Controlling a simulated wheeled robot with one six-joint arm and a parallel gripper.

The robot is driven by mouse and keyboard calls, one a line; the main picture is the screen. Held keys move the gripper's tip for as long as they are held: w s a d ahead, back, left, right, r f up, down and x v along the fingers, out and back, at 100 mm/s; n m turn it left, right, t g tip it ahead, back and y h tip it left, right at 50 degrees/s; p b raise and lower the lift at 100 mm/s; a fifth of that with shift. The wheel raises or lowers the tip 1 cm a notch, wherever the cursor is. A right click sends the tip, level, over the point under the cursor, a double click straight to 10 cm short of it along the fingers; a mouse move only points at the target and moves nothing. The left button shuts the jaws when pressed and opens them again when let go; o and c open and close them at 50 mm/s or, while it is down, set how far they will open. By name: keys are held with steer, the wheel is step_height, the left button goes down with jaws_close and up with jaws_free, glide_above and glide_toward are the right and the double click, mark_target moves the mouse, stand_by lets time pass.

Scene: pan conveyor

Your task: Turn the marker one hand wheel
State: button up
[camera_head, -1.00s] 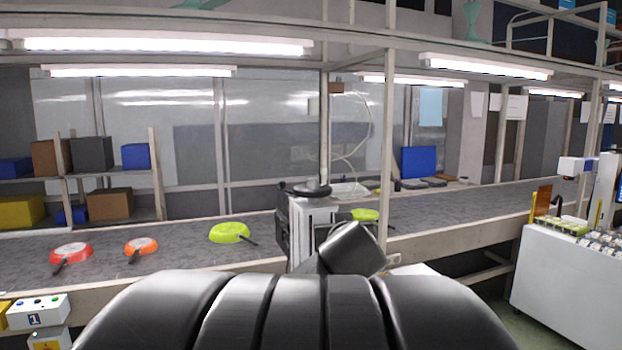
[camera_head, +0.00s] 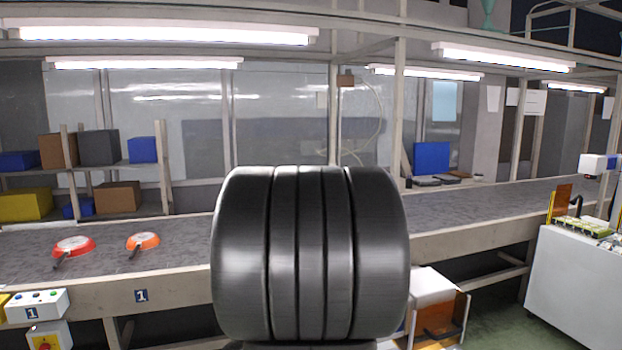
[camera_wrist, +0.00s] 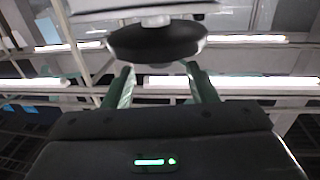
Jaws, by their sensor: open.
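A dark round hand wheel (camera_wrist: 152,42) with a pale hub shows in the wrist view, just beyond my fingertips. My gripper (camera_wrist: 159,68) is open, its two green-lit fingers apart below the wheel's rim in the picture. I cannot tell whether they touch the rim. In the head view my arm hides the wheel and its stand. The number 1 label (camera_head: 141,296) is on the conveyor's front edge. A white control box (camera_head: 36,305) with buttons and another number 1 label is at the lower left.
The grey conveyor (camera_head: 190,232) runs across behind my arm. A red pan (camera_head: 73,246) and an orange pan (camera_head: 143,241) lie on its left part. Posts and a frame (camera_head: 397,110) rise along it. A white-topped box (camera_head: 433,287) stands low at right, and a white cabinet (camera_head: 578,285) farther right.

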steer(key=shift+w+a, duration=0.15)
steer(key=shift+w, duration=0.75)
steer(key=shift+w+a, duration=0.15)
steer(key=shift+w, duration=0.75)
steer(key=shift+c, duration=0.2)
steer(key=c, duration=0.9)
steer(key=shift+f+b, duration=0.15)
steer(key=shift+b, duration=0.15)
steer(key=shift+c, duration=0.2)
